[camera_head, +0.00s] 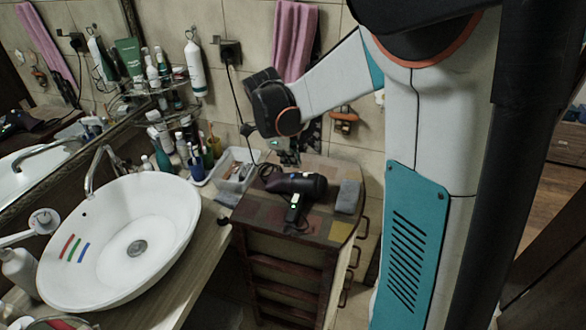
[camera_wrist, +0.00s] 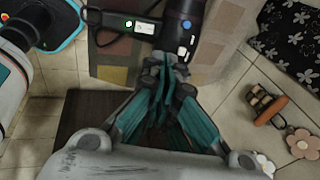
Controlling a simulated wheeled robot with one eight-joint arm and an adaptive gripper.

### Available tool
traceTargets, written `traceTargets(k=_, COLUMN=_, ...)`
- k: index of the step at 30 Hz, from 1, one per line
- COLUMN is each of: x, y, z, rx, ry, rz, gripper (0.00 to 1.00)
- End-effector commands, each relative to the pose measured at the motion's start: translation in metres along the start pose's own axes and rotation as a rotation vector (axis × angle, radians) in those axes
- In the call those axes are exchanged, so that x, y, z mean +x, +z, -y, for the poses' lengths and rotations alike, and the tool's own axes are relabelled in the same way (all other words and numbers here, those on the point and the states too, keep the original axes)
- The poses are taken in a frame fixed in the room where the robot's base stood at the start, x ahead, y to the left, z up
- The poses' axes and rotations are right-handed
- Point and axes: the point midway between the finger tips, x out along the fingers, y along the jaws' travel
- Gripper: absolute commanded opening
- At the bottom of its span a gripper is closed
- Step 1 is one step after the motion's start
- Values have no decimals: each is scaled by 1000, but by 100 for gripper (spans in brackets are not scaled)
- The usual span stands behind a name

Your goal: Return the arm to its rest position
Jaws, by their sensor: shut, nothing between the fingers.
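My arm (camera_head: 340,80) reaches out from the right over a small wooden cabinet (camera_head: 325,228). My gripper (camera_head: 289,158) hangs at the back of the cabinet top, partly hidden below the dark wrist. In the wrist view my gripper (camera_wrist: 167,65) has its teal fingers together, with nothing held. A dark hair dryer (camera_head: 300,185) lies on the cabinet top in front of the gripper. It also shows just beyond the fingertips in the wrist view (camera_wrist: 184,28); I cannot tell whether they touch.
A white oval basin (camera_head: 110,215) stands on the counter at left, with a tap (camera_head: 100,165) behind it. A white tray (camera_head: 238,165) and several bottles sit between basin and wall. A pink towel (camera_head: 294,40) hangs behind the arm. A folded grey cloth (camera_head: 348,197) lies on the cabinet.

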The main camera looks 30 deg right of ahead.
Motion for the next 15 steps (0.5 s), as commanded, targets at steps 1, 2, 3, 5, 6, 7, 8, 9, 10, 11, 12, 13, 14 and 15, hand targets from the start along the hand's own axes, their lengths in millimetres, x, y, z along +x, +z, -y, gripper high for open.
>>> traceTargets(k=1, x=-4, y=0, z=1, rx=0, ry=0, rz=0, gripper=0)
traceTargets(k=2, x=-5, y=0, z=1, rx=0, ry=0, rz=0, gripper=0)
traceTargets(k=3, x=-6, y=0, z=1, rx=0, ry=0, rz=0, gripper=0)
traceTargets(k=5, x=-7, y=0, z=2, rx=1, ry=0, rz=0, gripper=0)
traceTargets(k=6, x=-7, y=0, z=2, rx=1, ry=0, rz=0, gripper=0)
traceTargets(k=7, x=-7, y=0, z=2, rx=1, ry=0, rz=0, gripper=0)
traceTargets(k=8, x=-7, y=0, z=2, rx=1, ry=0, rz=0, gripper=0)
traceTargets(k=9, x=-7, y=0, z=2, rx=1, ry=0, rz=0, gripper=0)
traceTargets(k=10, x=-7, y=0, z=2, rx=1, ry=0, rz=0, gripper=0)
traceTargets(k=11, x=-7, y=0, z=2, rx=1, ry=0, rz=0, gripper=0)
traceTargets(k=12, x=-7, y=0, z=2, rx=1, ry=0, rz=0, gripper=0)
traceTargets(k=13, x=-7, y=0, z=2, rx=1, ry=0, rz=0, gripper=0)
traceTargets(k=14, x=-7, y=0, z=2, rx=1, ry=0, rz=0, gripper=0)
traceTargets(k=15, x=-7, y=0, z=2, rx=1, ry=0, rz=0, gripper=0)
